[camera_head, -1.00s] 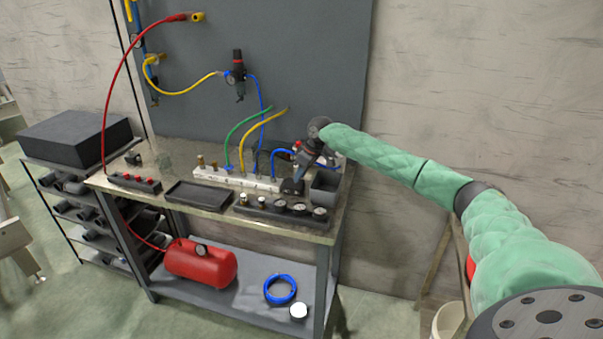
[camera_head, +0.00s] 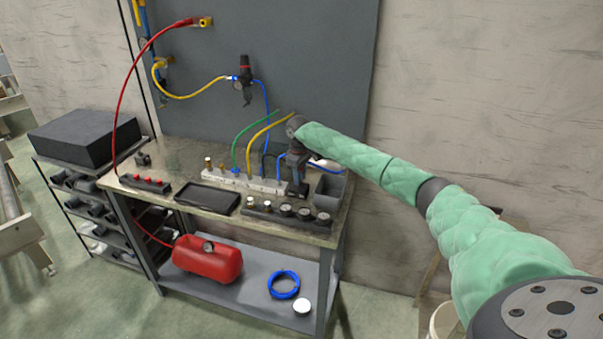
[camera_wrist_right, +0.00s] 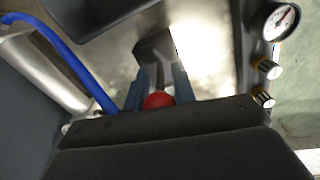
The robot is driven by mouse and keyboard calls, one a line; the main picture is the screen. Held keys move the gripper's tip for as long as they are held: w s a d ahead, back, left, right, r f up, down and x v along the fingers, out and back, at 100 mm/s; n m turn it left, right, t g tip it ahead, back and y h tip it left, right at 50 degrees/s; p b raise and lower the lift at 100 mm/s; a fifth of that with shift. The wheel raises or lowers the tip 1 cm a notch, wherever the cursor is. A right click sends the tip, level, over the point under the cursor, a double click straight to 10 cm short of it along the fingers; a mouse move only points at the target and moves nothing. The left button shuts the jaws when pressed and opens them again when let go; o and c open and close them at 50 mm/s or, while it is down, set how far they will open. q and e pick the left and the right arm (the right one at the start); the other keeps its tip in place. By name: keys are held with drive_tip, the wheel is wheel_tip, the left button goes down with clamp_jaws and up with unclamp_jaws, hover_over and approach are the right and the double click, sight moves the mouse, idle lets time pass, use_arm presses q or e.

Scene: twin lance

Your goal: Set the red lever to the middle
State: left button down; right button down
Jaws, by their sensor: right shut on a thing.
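The red lever's round knob (camera_wrist_right: 158,100) shows in the right wrist view. It sits between the two fingers of my right gripper (camera_wrist_right: 160,88), which are shut on it. A dark base lies beyond the knob. In the head view my right gripper (camera_head: 298,186) points down, nearly upright, at the right end of the white valve manifold (camera_head: 245,180) on the bench. The lever is hidden there behind the gripper, so its angle is hard to tell. My left gripper is not in view.
A black gauge strip (camera_head: 270,210) lies in front, and a flat black tray (camera_head: 207,199) to the left. Blue, green and yellow hoses (camera_head: 267,130) rise behind the manifold.

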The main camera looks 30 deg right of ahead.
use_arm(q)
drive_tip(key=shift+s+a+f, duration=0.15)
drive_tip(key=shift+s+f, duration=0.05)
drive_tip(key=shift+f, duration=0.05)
use_arm(e)
drive_tip(key=c, duration=1.2)
unclamp_jaws()
drive_tip(key=shift+w, duration=0.1)
drive_tip(key=shift+r, duration=0.15)
wheel_tip(320, 180, up, 6)
drive_tip(key=b, duration=0.2)
drive_tip(key=shift+w+a+b, duration=0.1)
drive_tip(key=shift+w+b, duration=0.05)
drive_tip(key=shift+b, duration=0.25)
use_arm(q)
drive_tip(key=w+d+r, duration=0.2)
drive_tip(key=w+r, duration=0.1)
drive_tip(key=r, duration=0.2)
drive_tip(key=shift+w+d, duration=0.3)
use_arm(e)
drive_tip(key=shift+r, duration=0.7)
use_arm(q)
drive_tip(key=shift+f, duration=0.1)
